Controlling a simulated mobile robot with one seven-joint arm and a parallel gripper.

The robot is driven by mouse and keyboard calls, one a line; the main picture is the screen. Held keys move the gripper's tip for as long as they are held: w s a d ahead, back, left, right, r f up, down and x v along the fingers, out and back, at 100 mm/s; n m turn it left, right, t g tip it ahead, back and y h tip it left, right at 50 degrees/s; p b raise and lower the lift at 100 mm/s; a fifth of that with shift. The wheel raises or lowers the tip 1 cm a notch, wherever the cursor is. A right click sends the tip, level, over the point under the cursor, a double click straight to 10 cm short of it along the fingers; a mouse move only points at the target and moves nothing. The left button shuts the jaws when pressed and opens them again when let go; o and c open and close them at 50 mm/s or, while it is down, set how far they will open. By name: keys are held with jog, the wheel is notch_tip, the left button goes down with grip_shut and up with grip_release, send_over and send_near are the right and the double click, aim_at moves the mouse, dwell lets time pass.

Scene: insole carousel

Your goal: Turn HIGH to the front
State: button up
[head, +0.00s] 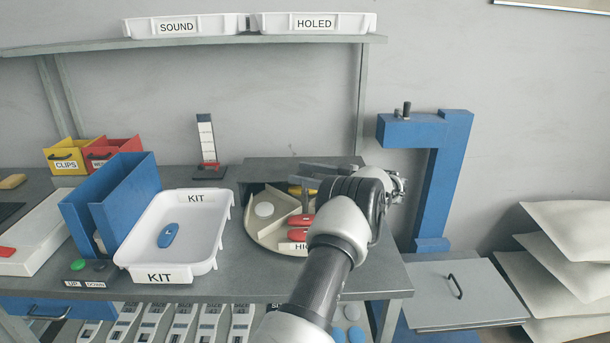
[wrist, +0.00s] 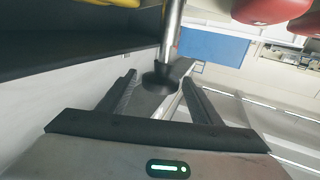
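The round beige carousel (head: 262,236) stands on the bench, partly hidden by my arm. Its label reading "HI" (head: 297,246) shows at the front right edge, the rest covered by my arm. My gripper (head: 308,175) is above the back of the carousel. In the wrist view its fingers (wrist: 160,78) are apart, with a metal post with a black end (wrist: 171,35) between or just beyond the tips; contact cannot be told.
A white KIT tray (head: 202,272) with a blue insole (head: 168,235) stands left of the carousel. A blue rack (head: 130,200) is further left. A dark housing (head: 270,168) stands behind the carousel. A blue post (head: 440,180) stands to the right.

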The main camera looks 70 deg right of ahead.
jog(key=s+p, duration=0.1)
jog(key=s, duration=1.6)
jog(key=shift+s+a, duration=0.2)
jog(key=shift+a, duration=0.15)
